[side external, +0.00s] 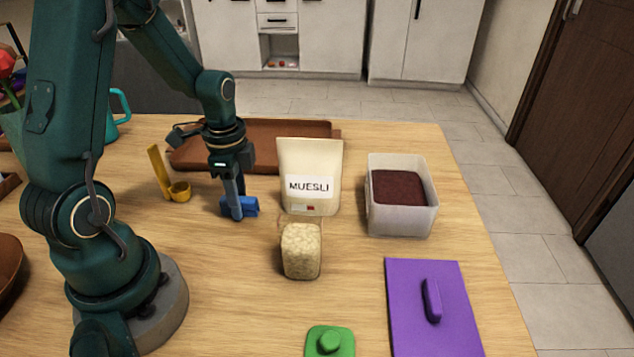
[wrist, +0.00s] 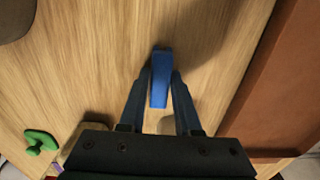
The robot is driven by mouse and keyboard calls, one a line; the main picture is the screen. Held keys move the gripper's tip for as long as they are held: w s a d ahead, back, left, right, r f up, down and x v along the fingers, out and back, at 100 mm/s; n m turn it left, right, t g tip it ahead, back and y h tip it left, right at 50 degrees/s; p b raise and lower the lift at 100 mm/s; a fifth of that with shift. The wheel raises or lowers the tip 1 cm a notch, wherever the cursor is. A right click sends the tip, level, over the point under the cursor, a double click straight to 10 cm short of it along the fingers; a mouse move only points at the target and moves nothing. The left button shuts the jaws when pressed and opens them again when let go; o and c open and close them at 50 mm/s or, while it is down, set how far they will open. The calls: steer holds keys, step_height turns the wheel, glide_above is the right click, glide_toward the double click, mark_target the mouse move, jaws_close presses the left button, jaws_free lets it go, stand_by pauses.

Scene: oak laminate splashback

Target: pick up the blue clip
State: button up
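The blue clip (side external: 246,207) is at the tabletop, left of the muesli bag. In the wrist view the clip (wrist: 160,80) lies lengthwise between my fingers. My gripper (side external: 235,203) points down at it, and in the wrist view my gripper (wrist: 161,76) has a fingertip against each long side of the clip, with no wood showing between. It looks shut on the clip. I cannot tell whether the clip touches the table or is just above it. The cream muesli bag (side external: 310,160) stands upright to its right.
A yellow scoop (side external: 179,192) is left of the clip and a brown tray (side external: 285,130) behind. A clear container of pale grain (side external: 301,250), a tub with dark contents (side external: 401,222), a purple lid (side external: 413,310) and a green lid (side external: 345,343) stand right and in front.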

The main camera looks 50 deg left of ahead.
jaws_close()
